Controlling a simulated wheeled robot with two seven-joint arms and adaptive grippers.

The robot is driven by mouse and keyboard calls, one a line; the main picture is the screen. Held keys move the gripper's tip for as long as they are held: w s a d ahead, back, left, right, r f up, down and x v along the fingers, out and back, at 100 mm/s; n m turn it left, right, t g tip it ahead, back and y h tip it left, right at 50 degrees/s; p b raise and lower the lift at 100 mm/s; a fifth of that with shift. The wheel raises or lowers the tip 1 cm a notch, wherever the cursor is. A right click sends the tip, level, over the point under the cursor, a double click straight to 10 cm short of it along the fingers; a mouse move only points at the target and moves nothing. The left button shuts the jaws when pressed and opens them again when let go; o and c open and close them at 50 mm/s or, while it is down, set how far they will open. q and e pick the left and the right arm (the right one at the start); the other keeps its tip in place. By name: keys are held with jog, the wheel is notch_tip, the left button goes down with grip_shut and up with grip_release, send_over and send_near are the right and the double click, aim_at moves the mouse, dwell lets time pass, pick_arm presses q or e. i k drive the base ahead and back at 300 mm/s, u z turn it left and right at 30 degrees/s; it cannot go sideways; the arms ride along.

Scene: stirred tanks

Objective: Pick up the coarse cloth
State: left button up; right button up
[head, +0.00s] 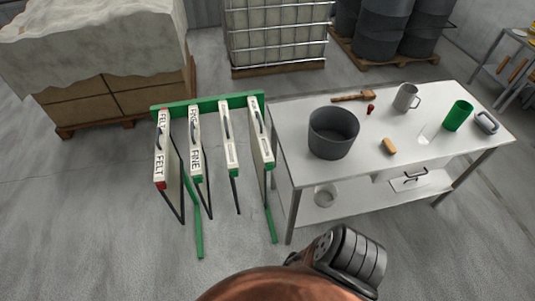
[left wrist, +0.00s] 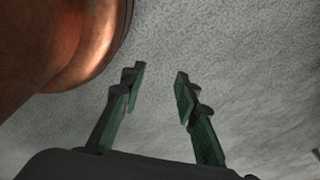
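Several framed cloths hang side by side in a green rack (head: 210,103) left of the table in the head view. The leftmost, with a red corner, reads FELT (head: 161,150). The one beside it reads FINE (head: 196,145). The labels on the third frame (head: 229,135) and the rightmost frame (head: 261,132) are too small to read, so I cannot tell which is the coarse cloth. My left gripper (left wrist: 160,90) is open and empty above the grey floor in the left wrist view, with no cloth in that view. My right gripper is in neither view.
A copper vessel (head: 280,286) with a grey ribbed motor (head: 352,258) stands at the bottom; its copper side (left wrist: 60,50) is close to my left gripper. A white table (head: 360,160) holds a grey bucket (head: 333,132), a mug and a green cup. Floor before the rack is clear.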

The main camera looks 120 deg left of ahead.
aim_at(232, 158)
jog(key=u, duration=2.05)
